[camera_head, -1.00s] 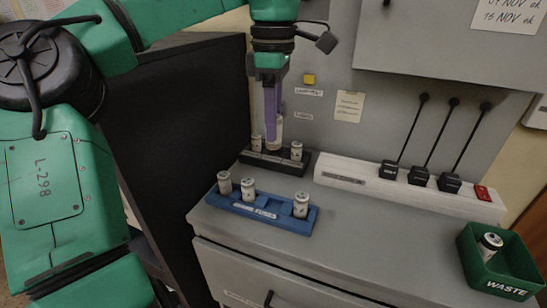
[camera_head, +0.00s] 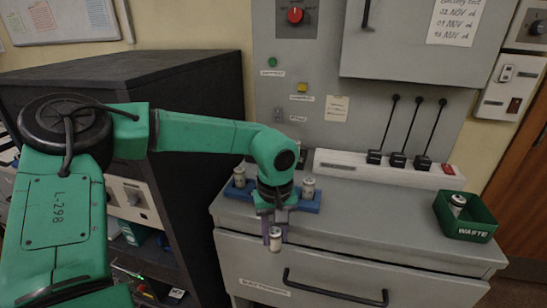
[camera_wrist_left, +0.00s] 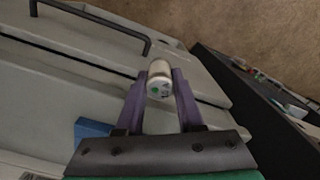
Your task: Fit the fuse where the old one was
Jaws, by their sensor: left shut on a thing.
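My left gripper (camera_head: 275,234) is shut on a fuse (camera_head: 274,240), a pale cylinder with a grey end. It holds the fuse out in front of the cabinet, above the drawer front. In the left wrist view the fuse (camera_wrist_left: 159,83) sits between the purple fingertips, its end with a green mark facing the camera. The blue fuse rack (camera_head: 309,206) is behind the gripper, partly hidden by it. A fuse stands at its left (camera_head: 240,177) and another at its right (camera_head: 308,187). The black fuse holder at the panel is mostly hidden behind my arm. My right gripper is out of view.
A white strip with several black levers (camera_head: 398,160) runs along the panel. The drawer handle (camera_head: 335,287) juts out below. The cabinet top between rack and bin is clear.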

